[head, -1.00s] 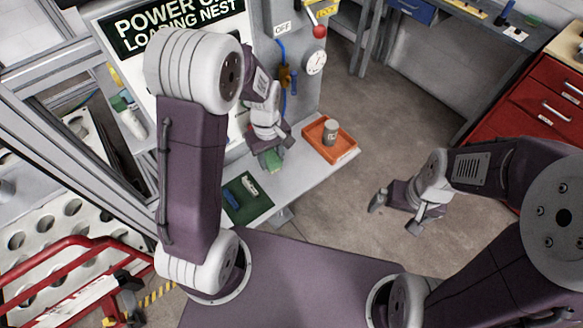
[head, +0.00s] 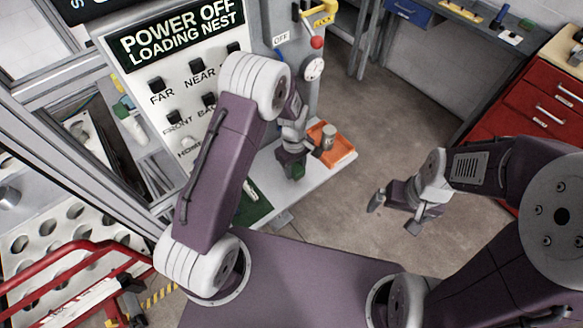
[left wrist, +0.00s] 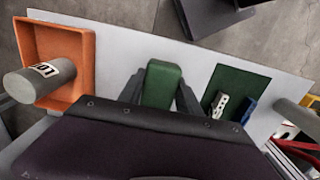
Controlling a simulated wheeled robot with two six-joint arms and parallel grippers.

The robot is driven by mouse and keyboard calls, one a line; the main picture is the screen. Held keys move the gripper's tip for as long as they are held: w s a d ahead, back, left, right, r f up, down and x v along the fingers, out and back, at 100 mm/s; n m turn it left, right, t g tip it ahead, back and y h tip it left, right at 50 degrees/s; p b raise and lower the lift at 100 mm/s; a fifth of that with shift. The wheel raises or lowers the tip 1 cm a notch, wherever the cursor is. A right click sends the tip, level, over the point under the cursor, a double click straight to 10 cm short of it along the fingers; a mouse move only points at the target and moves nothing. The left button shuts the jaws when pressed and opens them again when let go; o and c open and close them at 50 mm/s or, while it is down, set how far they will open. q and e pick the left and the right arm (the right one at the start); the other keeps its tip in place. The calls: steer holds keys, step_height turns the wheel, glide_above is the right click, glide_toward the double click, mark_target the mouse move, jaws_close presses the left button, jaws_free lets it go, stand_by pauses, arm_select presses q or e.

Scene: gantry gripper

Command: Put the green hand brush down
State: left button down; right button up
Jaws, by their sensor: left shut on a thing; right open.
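The green hand brush (left wrist: 161,84) is between the fingers of my left gripper (left wrist: 163,100) in the left wrist view, over the pale bench. In the head view my left gripper (head: 293,172) is over the bench, left of the orange tray, with a small green part of the brush (head: 298,170) showing at its tips. The gripper is shut on the brush. I cannot tell whether the brush touches the bench. My right gripper (head: 394,213) is open and empty above the floor, right of the bench.
An orange tray (left wrist: 85,50) holds a grey labelled cylinder (left wrist: 42,78). A dark green mat (left wrist: 240,82) bears a pale block (left wrist: 220,104) and a blue item (left wrist: 245,110). Bare bench (left wrist: 203,68) lies between brush and mat. A large switch panel (head: 150,70) stands behind.

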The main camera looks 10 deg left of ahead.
arm_select(q)
steer(key=w+a+f, duration=0.2)
steer(key=w, duration=0.1)
step_height(320, 180, down, 4)
steer(key=shift+s+d+r+p, duration=0.1)
steer(key=shift+r+p, duration=0.05)
steer(key=shift+p, duration=0.6)
steer(key=shift+f, duration=0.3)
steer(key=c, duration=0.8)
jaws_free()
steer(key=shift+c, duration=0.2)
